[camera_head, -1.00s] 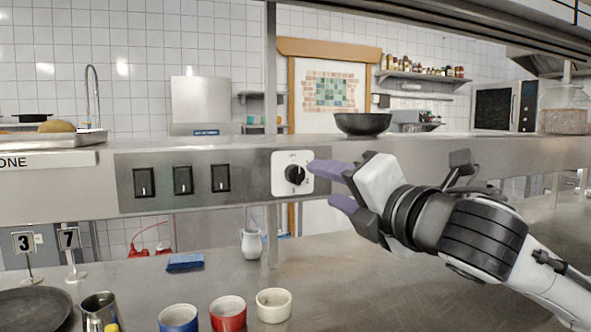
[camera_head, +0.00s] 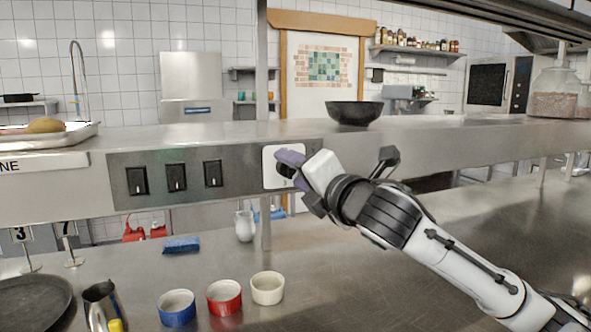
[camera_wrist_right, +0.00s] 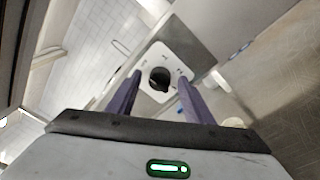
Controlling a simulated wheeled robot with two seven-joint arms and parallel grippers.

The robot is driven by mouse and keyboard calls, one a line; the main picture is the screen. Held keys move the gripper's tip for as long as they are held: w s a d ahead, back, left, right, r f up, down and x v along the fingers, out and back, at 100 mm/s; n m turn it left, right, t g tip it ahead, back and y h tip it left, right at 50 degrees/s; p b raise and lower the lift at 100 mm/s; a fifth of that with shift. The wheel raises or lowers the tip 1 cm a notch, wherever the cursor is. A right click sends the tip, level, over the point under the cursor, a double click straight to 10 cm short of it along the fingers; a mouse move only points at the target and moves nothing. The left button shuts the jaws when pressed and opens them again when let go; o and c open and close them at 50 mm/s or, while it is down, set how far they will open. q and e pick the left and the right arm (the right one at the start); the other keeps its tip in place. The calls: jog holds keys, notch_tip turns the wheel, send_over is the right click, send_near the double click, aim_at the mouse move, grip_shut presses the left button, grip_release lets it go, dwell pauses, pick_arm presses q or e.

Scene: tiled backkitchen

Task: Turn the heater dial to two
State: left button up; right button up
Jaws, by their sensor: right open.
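The heater dial is a black knob (camera_wrist_right: 159,79) on a white square plate (camera_head: 269,169), set in the grey switch panel on the shelf's front edge. In the head view my right gripper (camera_head: 290,172) is in front of the plate and hides most of the knob. In the right wrist view my right gripper (camera_wrist_right: 152,98) is open, with one purple finger on each side of the knob. I cannot tell whether the fingers touch it. The number the dial points to is not readable. My left gripper is not in view.
Three black switches (camera_head: 176,177) sit left of the dial. A dark bowl (camera_head: 354,112) stands on the shelf above. Below, blue, red (camera_head: 224,298) and cream cups, a metal jug (camera_head: 101,305) and a white pitcher (camera_head: 245,226) stand on the counter. The counter's right side is clear.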

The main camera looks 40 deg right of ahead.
jog(key=c, duration=1)
jog(key=shift+c, duration=0.2)
